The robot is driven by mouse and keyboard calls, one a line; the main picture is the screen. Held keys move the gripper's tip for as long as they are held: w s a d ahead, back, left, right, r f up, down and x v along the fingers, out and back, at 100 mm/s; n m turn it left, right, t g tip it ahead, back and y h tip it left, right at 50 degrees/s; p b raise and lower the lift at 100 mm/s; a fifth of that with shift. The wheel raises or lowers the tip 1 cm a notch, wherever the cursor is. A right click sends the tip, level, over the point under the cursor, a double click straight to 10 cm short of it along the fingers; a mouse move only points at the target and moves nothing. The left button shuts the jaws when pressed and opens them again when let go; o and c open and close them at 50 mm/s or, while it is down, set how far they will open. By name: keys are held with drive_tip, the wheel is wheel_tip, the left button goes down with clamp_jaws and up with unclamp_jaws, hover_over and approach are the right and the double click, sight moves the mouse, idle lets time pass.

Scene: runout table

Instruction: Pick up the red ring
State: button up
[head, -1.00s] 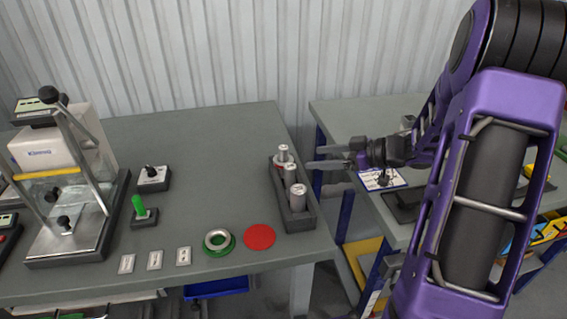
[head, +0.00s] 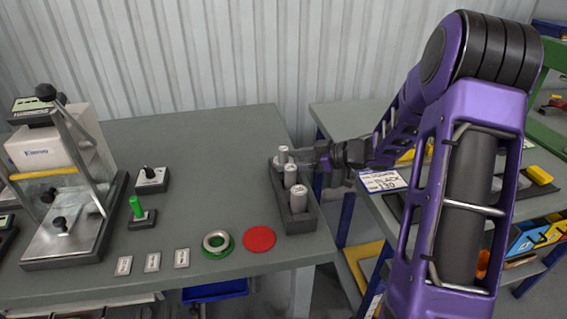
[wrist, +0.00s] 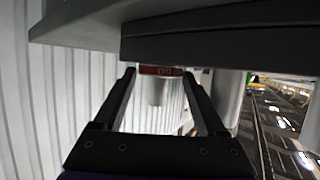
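The dark rack (head: 297,222) on the right side of the table holds three grey cylinders upright. In the wrist view, which looks upside down, a red band with pale marks, apparently the red ring (wrist: 159,71), sits low around the rearmost cylinder (wrist: 158,93), against the rack. In the head view that cylinder (head: 283,152) shows, but the red is hard to make out. My gripper (head: 303,157) reaches in from the right at the rack's back end. In the wrist view my gripper (wrist: 159,76) is open, its fingers on either side of the ring; contact is not clear.
A flat red disc (head: 259,239) and a green ring with a metal ring on it (head: 217,244) lie left of the rack. A green-handled block (head: 137,212) and a press-like device (head: 68,190) stand further left. A second table stands right, beyond a gap.

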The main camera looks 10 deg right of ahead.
clamp_jaws()
